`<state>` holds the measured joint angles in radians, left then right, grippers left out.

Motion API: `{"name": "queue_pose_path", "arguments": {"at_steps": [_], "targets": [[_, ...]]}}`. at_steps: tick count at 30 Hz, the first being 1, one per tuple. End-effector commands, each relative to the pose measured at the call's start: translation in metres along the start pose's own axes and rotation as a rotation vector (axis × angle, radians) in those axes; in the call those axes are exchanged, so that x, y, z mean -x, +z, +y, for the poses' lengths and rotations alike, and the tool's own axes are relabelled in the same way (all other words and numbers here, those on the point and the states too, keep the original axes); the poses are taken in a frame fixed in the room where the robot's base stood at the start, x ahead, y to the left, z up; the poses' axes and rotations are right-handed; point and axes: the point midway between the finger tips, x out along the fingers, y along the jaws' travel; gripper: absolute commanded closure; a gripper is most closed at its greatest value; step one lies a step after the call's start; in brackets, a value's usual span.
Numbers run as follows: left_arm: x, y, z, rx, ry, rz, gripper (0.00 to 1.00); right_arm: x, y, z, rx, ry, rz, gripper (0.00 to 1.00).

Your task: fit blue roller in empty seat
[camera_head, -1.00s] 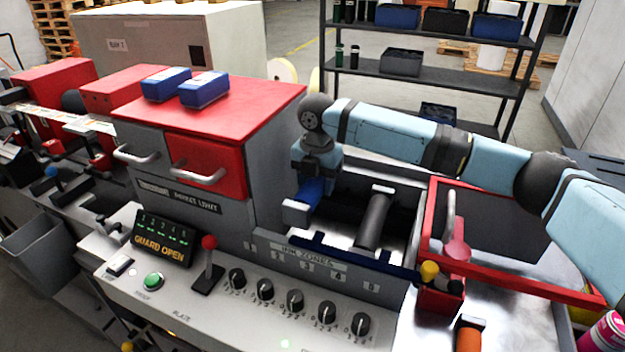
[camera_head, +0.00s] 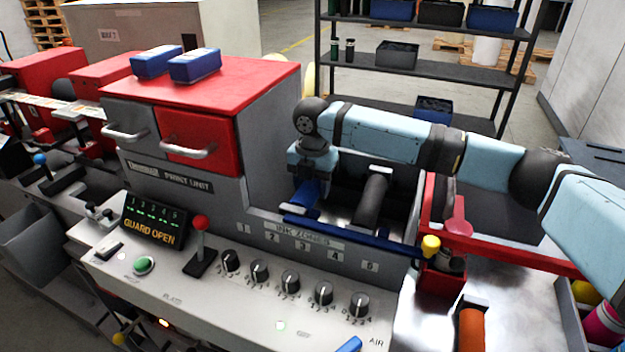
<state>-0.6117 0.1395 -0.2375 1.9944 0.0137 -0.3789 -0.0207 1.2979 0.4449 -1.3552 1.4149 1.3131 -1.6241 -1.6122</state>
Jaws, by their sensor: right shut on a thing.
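The blue roller (camera_head: 305,196) is in the left part of the open bay behind the ink-zone panel. My right gripper (camera_head: 314,165) is above it, pointing down and shut on it; the fingers are mostly hidden. A dark grey roller (camera_head: 370,203) lies in the bay to its right, with a gap between them. The seat under the blue roller is hidden by the roller and the front wall, so I cannot tell whether it touches the seat. My left gripper is not in view.
A dark blue bar (camera_head: 350,234) runs along the bay's front edge. The red print unit (camera_head: 215,90) stands close on the left. A red-framed tray (camera_head: 500,252) is at the right. A red lever (camera_head: 201,224) and black knobs (camera_head: 291,283) are in front.

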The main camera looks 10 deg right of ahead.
Motion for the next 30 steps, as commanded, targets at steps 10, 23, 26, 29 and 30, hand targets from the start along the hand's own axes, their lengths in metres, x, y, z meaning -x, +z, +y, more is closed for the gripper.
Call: {"name": "queue_pose_path", "arguments": {"at_steps": [10,23,26,29,30], "targets": [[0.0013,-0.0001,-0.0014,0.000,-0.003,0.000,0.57,-0.0031,0.0001,0.0006,0.000,0.002,-0.001,1.00],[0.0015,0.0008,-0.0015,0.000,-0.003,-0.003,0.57,-0.0061,-0.0001,0.0005,0.000,0.001,0.000,1.00],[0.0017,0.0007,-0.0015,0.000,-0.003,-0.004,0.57,-0.0075,0.0000,0.0005,0.000,0.001,0.000,1.00],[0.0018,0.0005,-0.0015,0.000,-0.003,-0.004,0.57,-0.0086,0.0000,0.0005,0.000,0.001,-0.001,0.47],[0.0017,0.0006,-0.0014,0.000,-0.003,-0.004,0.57,-0.0085,0.0000,0.0005,0.000,0.001,-0.001,0.38]]}}
